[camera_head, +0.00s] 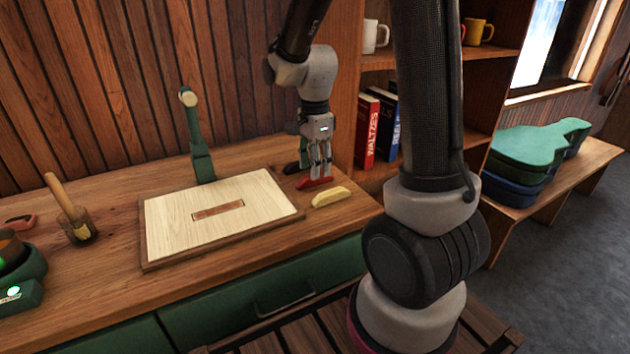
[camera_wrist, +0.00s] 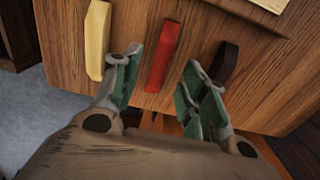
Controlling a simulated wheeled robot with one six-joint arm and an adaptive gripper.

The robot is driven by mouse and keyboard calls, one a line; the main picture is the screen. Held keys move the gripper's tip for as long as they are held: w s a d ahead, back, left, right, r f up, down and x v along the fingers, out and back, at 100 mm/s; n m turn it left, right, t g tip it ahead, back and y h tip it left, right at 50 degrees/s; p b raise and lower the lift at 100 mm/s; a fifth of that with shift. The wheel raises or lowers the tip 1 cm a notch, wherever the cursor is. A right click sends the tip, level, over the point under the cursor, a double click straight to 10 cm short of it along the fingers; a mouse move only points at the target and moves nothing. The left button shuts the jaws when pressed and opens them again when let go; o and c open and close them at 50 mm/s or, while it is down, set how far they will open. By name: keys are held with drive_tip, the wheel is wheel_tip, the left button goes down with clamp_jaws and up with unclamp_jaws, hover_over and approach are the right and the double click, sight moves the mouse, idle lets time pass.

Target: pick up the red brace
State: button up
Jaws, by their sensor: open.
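The red brace (camera_head: 314,183) is a small red bar lying on the wooden bench top, right of the pale board. In the wrist view the red brace (camera_wrist: 163,56) lies lengthwise between the fingers. My gripper (camera_head: 319,172) points down over it with its fingers apart. In the wrist view my gripper (camera_wrist: 160,78) has one green-padded finger on each side of the brace, with gaps on both sides. Whether the fingertips are level with the brace or above it is hard to tell.
A yellow brace (camera_head: 331,197) and a dark brace (camera_wrist: 226,62) lie on either side of the red one. The board (camera_head: 170,222) and a green lamp (camera_head: 199,150) stand to the left. A shelf with books (camera_head: 366,132) stands to the right.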

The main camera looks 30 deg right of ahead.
wheel_tip(320, 180, down, 3)
drive_tip(key=shift+r, duration=0.2)
drive_tip(key=c, duration=0.9)
